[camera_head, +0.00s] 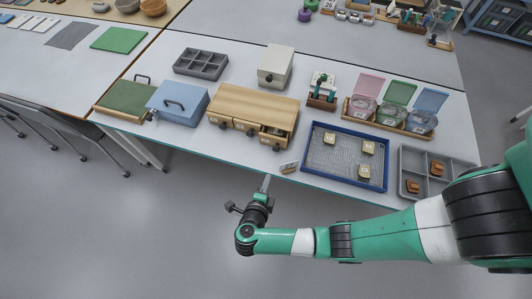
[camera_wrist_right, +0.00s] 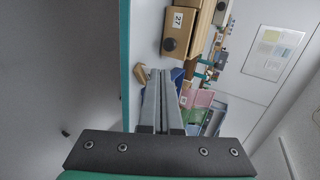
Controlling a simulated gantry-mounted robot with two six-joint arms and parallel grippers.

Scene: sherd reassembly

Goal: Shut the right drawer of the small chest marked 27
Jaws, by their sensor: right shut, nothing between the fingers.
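The small wooden chest (camera_head: 254,104) stands near the table's front edge, with several drawers and dark knobs along its front. Its right drawer (camera_head: 272,139) is partly pulled out, and its open top shows at the chest's right end. In the right wrist view, a wooden front with a dark knob and a label reading 27 (camera_wrist_right: 179,19) shows at the top. My right gripper (camera_head: 266,179) is shut and empty, in front of the table edge, below the right drawer and apart from it. Its two fingers (camera_wrist_right: 161,78) lie together in the wrist view. My left gripper is out of view.
A small tan block (camera_head: 289,167) lies at the table edge, close right of my right gripper. A blue-rimmed tray (camera_head: 308,151) stands to the right of the chest. A blue box (camera_head: 178,105) is left of it. The floor in front is clear.

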